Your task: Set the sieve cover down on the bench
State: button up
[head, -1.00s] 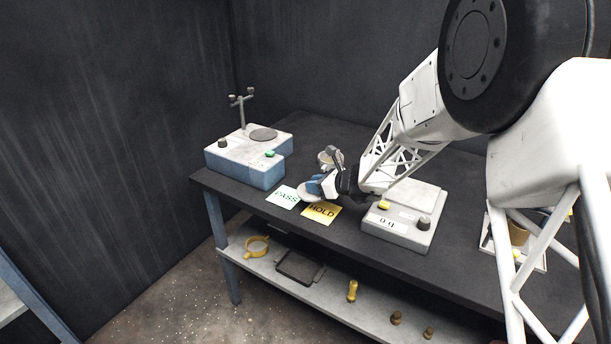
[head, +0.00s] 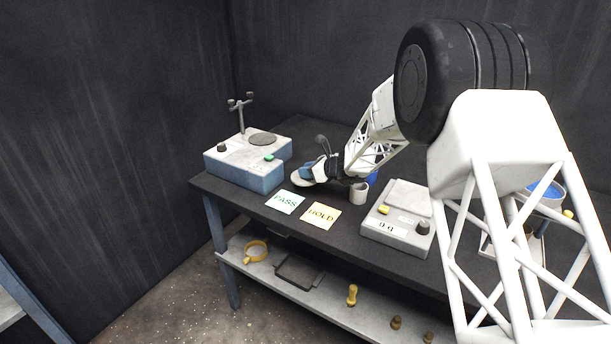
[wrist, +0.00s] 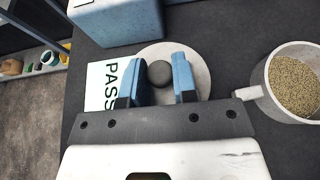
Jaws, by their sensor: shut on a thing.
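The sieve cover is a pale round disc with a dark knob; in the wrist view the cover (wrist: 150,58) lies below my fingers and overlaps the edge of the PASS card. My gripper (wrist: 160,82) has its blue fingers on either side of the knob, shut on it. In the head view my gripper (head: 312,172) is low over the bench (head: 240,195), behind the PASS card, and the cover (head: 300,182) shows as a pale rim under it. I cannot tell whether the cover touches the bench.
The PASS card (head: 285,202) and HOLD card (head: 321,215) lie at the front edge. A grey cup (head: 359,194) stands right of my gripper; the wrist view shows a pot of grain (wrist: 297,82). A blue-and-white machine (head: 245,165) is left, a scale (head: 398,220) right.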

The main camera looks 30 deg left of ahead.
jog(key=shift+w+a+f, duration=0.15)
jog(key=shift+w+a, duration=0.95)
jog(key=shift+w, duration=0.1)
jog(key=shift+f, duration=1.75)
jog(key=shift+f, duration=0.1)
jog(key=o, duration=1)
jog(key=shift+c, duration=0.2)
jog(key=shift+d+r, duration=0.25)
jog(key=shift+d, duration=0.1)
jog(key=v, duration=1.1)
jog(key=shift+d, duration=0.2)
